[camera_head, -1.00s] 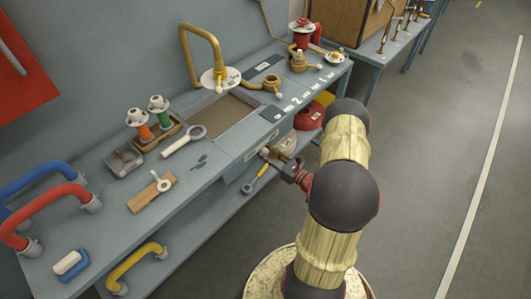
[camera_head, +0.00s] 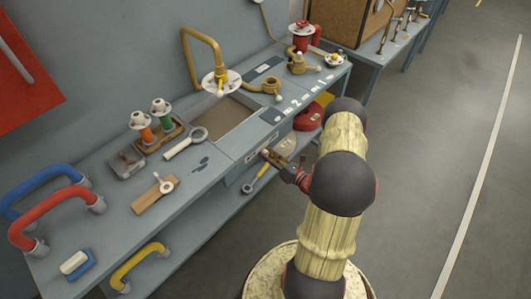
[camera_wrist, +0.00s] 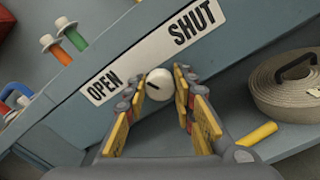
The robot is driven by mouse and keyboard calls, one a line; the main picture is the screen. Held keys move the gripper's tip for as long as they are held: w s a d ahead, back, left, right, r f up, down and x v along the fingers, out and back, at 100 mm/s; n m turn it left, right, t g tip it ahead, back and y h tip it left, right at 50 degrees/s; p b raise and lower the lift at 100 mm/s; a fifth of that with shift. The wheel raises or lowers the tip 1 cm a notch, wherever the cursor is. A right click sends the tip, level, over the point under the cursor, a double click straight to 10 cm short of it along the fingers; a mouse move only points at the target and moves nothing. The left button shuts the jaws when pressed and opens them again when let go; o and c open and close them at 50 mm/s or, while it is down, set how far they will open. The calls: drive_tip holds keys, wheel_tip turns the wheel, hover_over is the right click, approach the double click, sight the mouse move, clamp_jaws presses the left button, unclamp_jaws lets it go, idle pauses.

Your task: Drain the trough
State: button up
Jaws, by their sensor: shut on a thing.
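The trough (camera_head: 222,117) is a rectangular basin with a brownish inside, sunk in the grey bench. I cannot tell how much water is in it. A brass spout pipe (camera_head: 203,34) bends over it. My gripper (camera_wrist: 158,92) is at the bench front, below the trough's right side, and it also shows in the head view (camera_head: 272,157). Its yellow-padded fingers are shut on a white round knob (camera_wrist: 160,84) with a dark slot. A sign (camera_wrist: 145,53) reading OPEN and SHUT lies behind; the knob is nearer OPEN. The knob's stem is hidden.
A coiled hose (camera_wrist: 290,88) lies right of my gripper on the lower shelf, with a yellow bar (camera_wrist: 257,133) nearer. Red (camera_head: 58,212) and blue (camera_head: 40,185) handles stand at the bench's left end. The floor at right is clear.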

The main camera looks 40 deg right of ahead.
drive_tip(key=o, duration=1.2)
drive_tip(key=shift+c, duration=0.2)
drive_tip(key=shift+s, duration=0.1)
drive_tip(key=s+d, duration=0.1)
drive_tip(key=s, duration=1)
drive_tip(key=shift+s, duration=0.4)
